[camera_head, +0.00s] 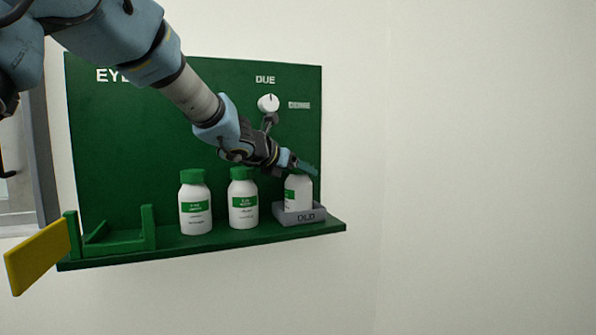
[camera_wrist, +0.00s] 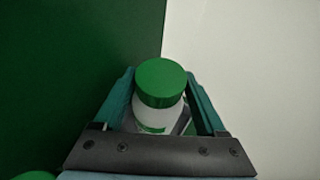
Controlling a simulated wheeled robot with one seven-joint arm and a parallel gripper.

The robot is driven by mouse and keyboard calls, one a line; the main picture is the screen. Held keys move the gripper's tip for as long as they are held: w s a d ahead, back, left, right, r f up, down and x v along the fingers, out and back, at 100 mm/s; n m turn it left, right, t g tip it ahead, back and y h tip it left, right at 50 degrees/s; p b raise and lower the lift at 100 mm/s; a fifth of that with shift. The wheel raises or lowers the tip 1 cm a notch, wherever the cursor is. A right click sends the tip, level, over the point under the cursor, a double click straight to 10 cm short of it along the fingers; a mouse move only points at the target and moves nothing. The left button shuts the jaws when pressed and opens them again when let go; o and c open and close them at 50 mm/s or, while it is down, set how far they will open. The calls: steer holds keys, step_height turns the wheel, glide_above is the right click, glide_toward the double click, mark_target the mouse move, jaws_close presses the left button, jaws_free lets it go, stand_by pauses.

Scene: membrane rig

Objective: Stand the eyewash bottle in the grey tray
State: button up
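The eyewash bottle (camera_head: 298,193), white with a green label, stands in the grey tray (camera_head: 301,217) marked OLD at the shelf's right end. It looks upright. My gripper (camera_head: 305,167) is at its top, and a teal finger hides the cap in the head view. In the wrist view the green cap (camera_wrist: 160,82) is between the two fingers of my gripper (camera_wrist: 160,88), one on each side. I cannot tell whether the fingers press on the bottle or stand just clear of it. Two similar bottles with green caps, a left one (camera_head: 195,204) and a middle one (camera_head: 243,200), stand on the shelf.
The green shelf (camera_head: 180,247) has an empty green holder (camera_head: 115,238) at its left end and a yellow flap (camera_head: 38,258) beyond that. The green back panel (camera_head: 120,130) carries a white round dial (camera_head: 268,103) below the word DUE. The wall on the right is bare.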

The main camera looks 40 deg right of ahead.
steer(key=shift+a+r, duration=0.2)
steer(key=shift+r, duration=0.1)
steer(key=v, duration=1.1)
steer(key=shift+a, duration=0.35)
